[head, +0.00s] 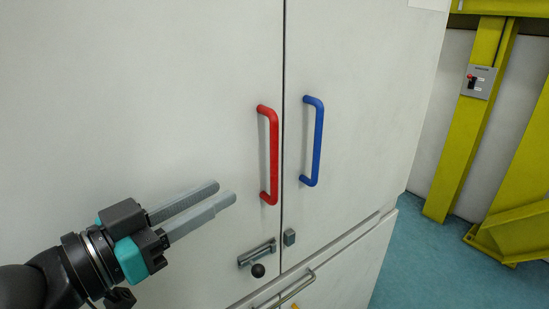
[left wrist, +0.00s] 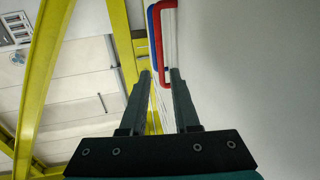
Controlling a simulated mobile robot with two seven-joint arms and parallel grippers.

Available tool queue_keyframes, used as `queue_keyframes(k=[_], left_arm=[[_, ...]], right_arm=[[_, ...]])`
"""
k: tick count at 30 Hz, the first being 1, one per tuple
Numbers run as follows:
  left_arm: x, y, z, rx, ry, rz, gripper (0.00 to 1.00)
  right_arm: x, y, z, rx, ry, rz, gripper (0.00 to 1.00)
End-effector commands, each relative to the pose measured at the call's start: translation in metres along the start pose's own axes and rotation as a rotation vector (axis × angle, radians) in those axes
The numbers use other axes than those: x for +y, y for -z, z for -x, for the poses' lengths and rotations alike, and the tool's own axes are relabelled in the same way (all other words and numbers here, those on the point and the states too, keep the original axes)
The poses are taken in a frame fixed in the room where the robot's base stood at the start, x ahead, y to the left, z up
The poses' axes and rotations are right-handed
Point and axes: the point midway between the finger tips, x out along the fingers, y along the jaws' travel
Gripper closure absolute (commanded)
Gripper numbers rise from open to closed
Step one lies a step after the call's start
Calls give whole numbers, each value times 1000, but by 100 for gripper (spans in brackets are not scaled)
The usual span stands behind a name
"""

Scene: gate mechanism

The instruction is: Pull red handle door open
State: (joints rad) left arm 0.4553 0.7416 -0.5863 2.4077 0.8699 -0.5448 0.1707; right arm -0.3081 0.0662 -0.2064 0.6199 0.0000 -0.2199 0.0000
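The red handle (head: 273,155) is an upright bar on the left white door (head: 150,90), beside the seam. The door looks closed, level with the right door (head: 360,80), which carries a blue handle (head: 317,142). My left gripper (head: 224,192) is open and empty, left of the red handle's lower end and apart from it, its fingers pointing right toward it. In the left wrist view the red handle (left wrist: 159,45) appears ahead of the parted fingertips (left wrist: 159,74), with the blue handle (left wrist: 151,22) partly hidden behind it. My right gripper is not in view.
Below the red handle is a metal slide bolt (head: 257,253) with a black knob (head: 258,270); its end appears short of the catch (head: 289,238). A metal handle (head: 297,289) sits lower down. Yellow posts (head: 465,120) stand at the right, with clear blue floor (head: 430,270).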

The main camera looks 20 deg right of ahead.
Motion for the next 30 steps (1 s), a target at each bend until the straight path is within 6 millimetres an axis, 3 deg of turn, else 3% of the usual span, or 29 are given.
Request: queue_keyframes(k=[21, 30], left_arm=[[0, 1, -104, 0, 0, 1, 70], [0, -1, -123, -2, 1, -1, 70]], right_arm=[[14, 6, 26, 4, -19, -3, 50], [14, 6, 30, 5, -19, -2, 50]])
